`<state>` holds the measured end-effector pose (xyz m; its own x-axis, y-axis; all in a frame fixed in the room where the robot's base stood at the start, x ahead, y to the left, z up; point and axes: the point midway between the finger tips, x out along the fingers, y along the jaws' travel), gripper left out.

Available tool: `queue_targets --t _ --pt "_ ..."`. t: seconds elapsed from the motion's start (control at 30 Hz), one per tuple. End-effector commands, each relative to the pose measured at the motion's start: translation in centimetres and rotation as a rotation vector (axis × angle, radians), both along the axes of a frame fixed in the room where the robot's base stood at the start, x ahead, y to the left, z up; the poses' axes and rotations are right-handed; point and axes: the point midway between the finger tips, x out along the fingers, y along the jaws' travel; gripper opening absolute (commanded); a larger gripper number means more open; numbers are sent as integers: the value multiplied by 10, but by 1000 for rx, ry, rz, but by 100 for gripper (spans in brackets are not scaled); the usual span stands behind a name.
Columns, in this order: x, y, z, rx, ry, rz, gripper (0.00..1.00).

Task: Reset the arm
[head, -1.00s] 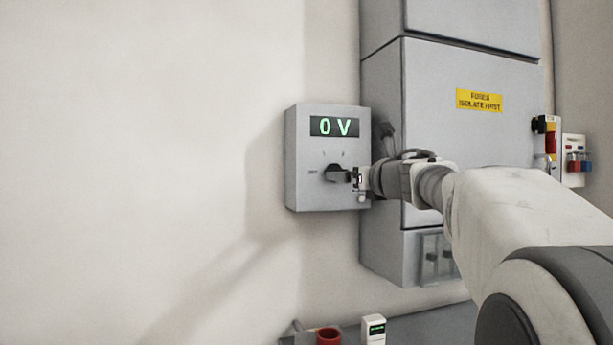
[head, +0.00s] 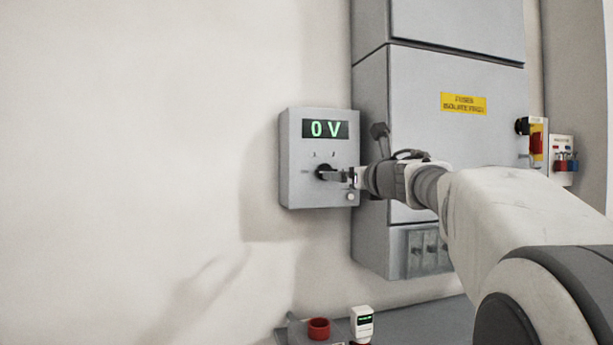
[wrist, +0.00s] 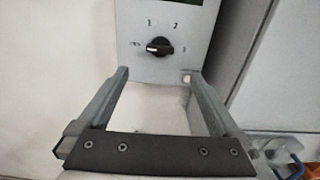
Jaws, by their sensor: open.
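My gripper (head: 351,178) is at the front of the grey control box in the head view, close to its black rotary knob (head: 326,173). In the wrist view my gripper (wrist: 163,90) is open, with its two fingers apart and nothing between them. The knob (wrist: 159,47) shows beyond the fingertips, apart from them. Its white pointer is turned left, toward a small label, with marks 1 and 2 above. The control box (head: 291,155) hangs on the wall and its display (head: 326,129) reads 0 V. My arm reaches in from the right.
A tall grey cabinet (head: 455,140) with a yellow label (head: 463,103) stands right of the box. A red and yellow switch (head: 537,140) is on its right side. Below are a red cup-like part (head: 318,329) and a small white meter (head: 361,323). The wall at left is bare.

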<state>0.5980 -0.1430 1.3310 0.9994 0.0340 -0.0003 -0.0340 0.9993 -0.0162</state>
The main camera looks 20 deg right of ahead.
Motion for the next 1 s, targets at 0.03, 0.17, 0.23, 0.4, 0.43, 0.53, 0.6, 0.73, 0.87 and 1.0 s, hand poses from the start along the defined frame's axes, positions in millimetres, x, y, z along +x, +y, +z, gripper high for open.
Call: queue_targets --t 0.03,0.17,0.23,0.4,0.43,0.53,0.6,0.73,0.87,1.0 --pt "0 0 0 0 0 0 100" --pt "0 1 0 0 0 0 100" --pt "0 0 0 0 0 0 100" --pt "0 0 0 0 0 0 100" --pt "0 0 0 0 0 0 100" --pt "-1 0 1 15 -3 -4 100" --pt "-5 1 3 72 -14 -19 100" --pt "-25 1 6 348 -54 -88 100" --pt "-60 -2 -10 787 -91 -203 100" --pt "-102 0 -54 1272 -97 -351 100"
